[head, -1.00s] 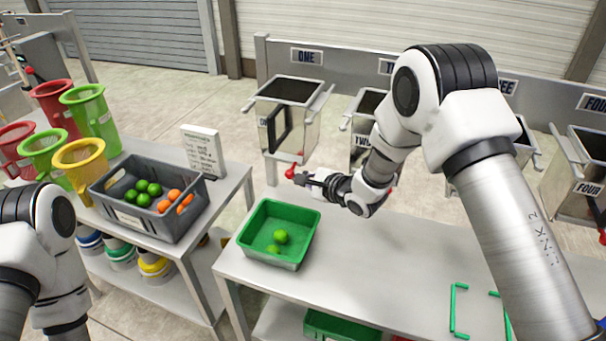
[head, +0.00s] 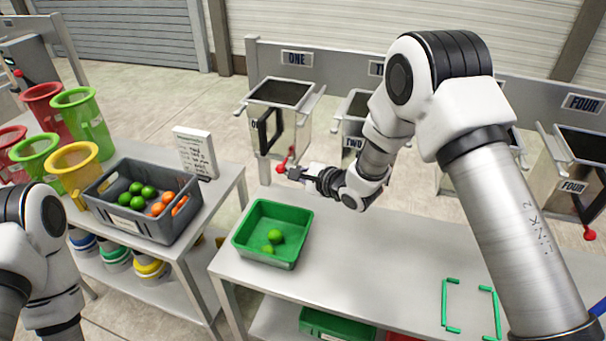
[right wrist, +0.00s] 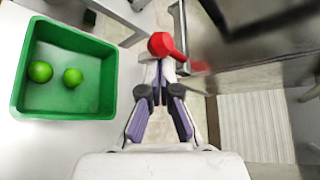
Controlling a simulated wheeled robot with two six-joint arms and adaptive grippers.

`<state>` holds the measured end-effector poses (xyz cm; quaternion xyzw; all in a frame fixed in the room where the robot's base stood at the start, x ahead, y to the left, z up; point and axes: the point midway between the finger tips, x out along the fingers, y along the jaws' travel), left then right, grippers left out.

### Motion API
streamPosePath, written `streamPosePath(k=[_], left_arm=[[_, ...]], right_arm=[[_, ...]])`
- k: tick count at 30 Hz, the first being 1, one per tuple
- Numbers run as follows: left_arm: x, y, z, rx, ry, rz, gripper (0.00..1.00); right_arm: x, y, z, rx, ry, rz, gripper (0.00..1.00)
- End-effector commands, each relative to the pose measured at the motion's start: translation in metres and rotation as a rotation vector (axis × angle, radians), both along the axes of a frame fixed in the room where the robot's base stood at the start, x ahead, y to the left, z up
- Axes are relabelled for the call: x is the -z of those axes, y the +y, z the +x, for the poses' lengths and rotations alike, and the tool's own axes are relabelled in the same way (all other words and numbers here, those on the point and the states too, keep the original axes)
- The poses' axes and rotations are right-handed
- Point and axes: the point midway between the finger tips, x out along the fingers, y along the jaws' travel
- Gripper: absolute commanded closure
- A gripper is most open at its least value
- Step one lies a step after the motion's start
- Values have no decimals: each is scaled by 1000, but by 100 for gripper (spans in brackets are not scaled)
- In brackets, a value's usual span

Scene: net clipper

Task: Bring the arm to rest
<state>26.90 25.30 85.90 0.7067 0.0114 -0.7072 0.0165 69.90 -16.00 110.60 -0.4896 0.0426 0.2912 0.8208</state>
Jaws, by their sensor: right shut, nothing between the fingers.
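My right arm (head: 440,110) reaches in from the right in the head view. My right gripper (head: 292,172) is shut and empty, beside the red knob (head: 281,168) below the metal box under the ONE sign. In the right wrist view, the fingertips of my right gripper (right wrist: 160,66) come together just below the red knob (right wrist: 161,44); I cannot tell whether they touch it. My left arm (head: 30,250) shows at the lower left of the head view, but its gripper is out of view.
A green tray (head: 243,243) with two green fruits stands on the table (head: 390,262) below my right gripper. A grey crate (head: 150,225) of green and orange fruits stands on the left table. Metal boxes line the rail behind. The table's middle is clear.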

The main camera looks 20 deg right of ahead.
Motion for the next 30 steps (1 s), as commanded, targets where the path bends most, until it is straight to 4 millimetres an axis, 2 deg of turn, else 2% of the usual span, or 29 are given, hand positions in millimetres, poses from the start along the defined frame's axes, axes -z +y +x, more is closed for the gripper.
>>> streamPosePath(k=[5, 12, 16, 20, 22, 23, 26, 29, 30], left_arm=[[0, 0, 0, 0, 0, 0, 69], [0, 0, 0, 0, 0, 0, 69], [0, 0, 0, 0, 0, 0, 69], [0, 0, 0, 0, 0, 0, 69], [2, 0, 0, 0, 0, 0, 69], [4, 0, 0, 0, 0, 0, 69], [18, 0, 0, 0, 0, 0, 69], [36, 0, 0, 0, 0, 0, 69], [43, 0, 0, 0, 0, 0, 69]], right_arm=[[-13, -16, -28, 3, 2, 2, 100], [-34, -42, -78, 3, 2, 4, 100], [-39, -49, -92, 3, 1, 3, 100], [-40, -50, -96, -1, 1, 0, 100], [-34, -50, -96, 0, 8, -1, 100], [-27, -50, -98, -1, 18, -1, 100], [19, -46, -109, -10, 81, -9, 100], [94, -38, -138, -24, 203, -24, 100], [127, -37, -155, -18, 269, -32, 100]])
